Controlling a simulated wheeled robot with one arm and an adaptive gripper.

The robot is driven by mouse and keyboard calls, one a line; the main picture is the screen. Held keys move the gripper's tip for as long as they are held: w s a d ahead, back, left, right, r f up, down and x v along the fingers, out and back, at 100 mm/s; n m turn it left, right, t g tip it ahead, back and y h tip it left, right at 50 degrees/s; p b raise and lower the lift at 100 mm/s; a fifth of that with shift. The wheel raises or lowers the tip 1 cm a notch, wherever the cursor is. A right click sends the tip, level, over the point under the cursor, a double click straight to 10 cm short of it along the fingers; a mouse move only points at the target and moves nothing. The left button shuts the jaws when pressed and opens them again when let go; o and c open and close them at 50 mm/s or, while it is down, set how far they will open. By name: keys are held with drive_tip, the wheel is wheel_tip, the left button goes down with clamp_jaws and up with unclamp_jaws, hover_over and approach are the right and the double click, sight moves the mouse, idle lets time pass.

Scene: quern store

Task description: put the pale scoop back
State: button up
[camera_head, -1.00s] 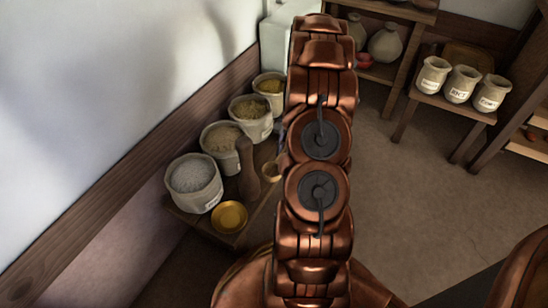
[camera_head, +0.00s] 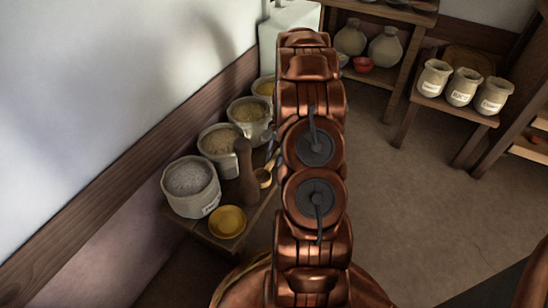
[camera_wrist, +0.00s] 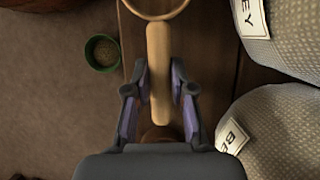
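The pale scoop (camera_wrist: 159,45) is wooden, with a straight handle and a round bowl cut off by the top edge of the wrist view. My gripper (camera_wrist: 159,75) has one finger on each side of the handle, both seeming to touch it. In the head view the scoop (camera_head: 264,179) shows beside a dark wooden pestle-like piece (camera_head: 246,175), over the low bench (camera_head: 195,229).
A green-rimmed bowl (camera_wrist: 103,52) shows left of the scoop. Labelled jars (camera_head: 463,87) stand on a stool at right. The middle floor is clear.

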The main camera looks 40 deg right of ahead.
drive_tip(key=o, duration=0.4)
drive_tip(key=shift+r, duration=0.15)
drive_tip(key=p+v, duration=0.4)
drive_tip(key=v, duration=0.7)
drive_tip(key=shift+w+d+r+p, duration=0.1)
drive_tip(key=shift+d+r+p, duration=0.1)
drive_tip(key=shift+r+p, duration=0.15)
